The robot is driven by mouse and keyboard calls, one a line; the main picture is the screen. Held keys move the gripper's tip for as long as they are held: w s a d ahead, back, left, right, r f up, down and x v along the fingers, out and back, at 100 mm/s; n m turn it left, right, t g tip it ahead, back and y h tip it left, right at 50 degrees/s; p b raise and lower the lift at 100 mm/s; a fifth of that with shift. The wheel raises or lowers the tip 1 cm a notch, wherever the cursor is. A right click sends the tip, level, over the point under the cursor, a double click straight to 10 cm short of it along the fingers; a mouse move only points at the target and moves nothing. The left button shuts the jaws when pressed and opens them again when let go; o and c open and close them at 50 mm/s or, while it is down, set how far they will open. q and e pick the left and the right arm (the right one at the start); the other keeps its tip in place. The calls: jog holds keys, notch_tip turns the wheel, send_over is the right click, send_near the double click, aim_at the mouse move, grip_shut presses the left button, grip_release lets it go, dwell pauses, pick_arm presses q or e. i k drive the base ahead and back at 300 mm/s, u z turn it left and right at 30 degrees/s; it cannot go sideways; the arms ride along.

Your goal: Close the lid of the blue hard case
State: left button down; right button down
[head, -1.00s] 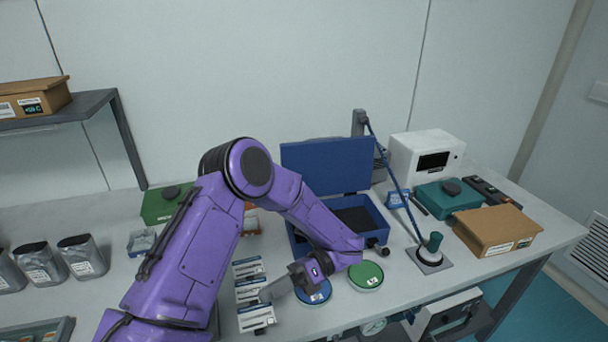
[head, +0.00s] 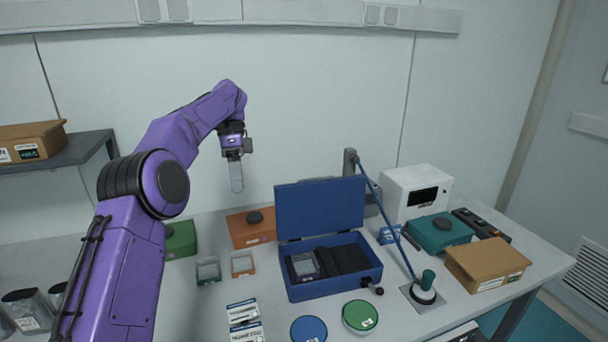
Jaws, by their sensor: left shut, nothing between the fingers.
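The blue hard case (head: 335,287) stands on the table in the head view. Its lid (head: 320,205) is open and stands nearly upright at the back of the case. Inside lie dark foam and a small device with a pale face (head: 304,265) on the left. My left gripper (head: 236,185) is raised above the table, left of the lid and higher than its middle, pointing down. It is shut and empty, apart from the case. My right gripper is not in view.
An orange box (head: 250,232) stands left of the lid. A blue disc (head: 309,329) and a green disc (head: 360,316) lie in front of the case. A lamp-like stand with a blue arm (head: 395,225) rises close on the right. A white device (head: 415,192) stands behind it.

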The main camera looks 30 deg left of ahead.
aim_at(325, 204)
jog(key=i, duration=0.95)
